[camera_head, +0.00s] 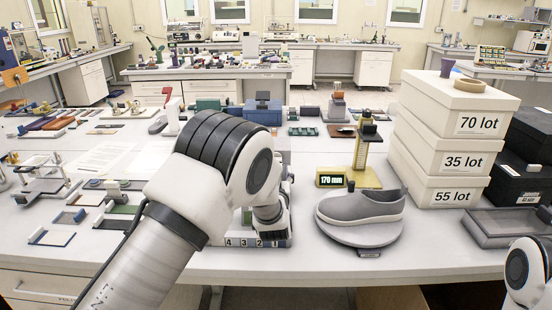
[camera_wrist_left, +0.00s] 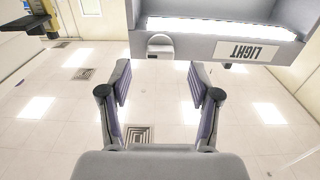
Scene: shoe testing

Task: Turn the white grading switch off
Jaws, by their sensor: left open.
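In the left wrist view a grey box with an upside-down LIGHT label (camera_wrist_left: 248,52) spans the top right, with a bright white strip along it. A small pale rounded part (camera_wrist_left: 160,41), apparently the white switch, sits on its edge near the top middle. My left gripper (camera_wrist_left: 160,78) is open and empty, its two fingers spread below that part, apart from it. In the head view my left arm covers most of the device with 4 3 2 1 labels (camera_head: 255,242), and my left gripper's fingers are hidden. My right gripper is out of view.
A grey shoe (camera_head: 362,206) rests on a round stand to the right of my arm, near a gauge reading 170 mm (camera_head: 331,180). Stacked white lot boxes (camera_head: 445,155) stand farther right. Small tools lie across the left table. The front table strip is clear.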

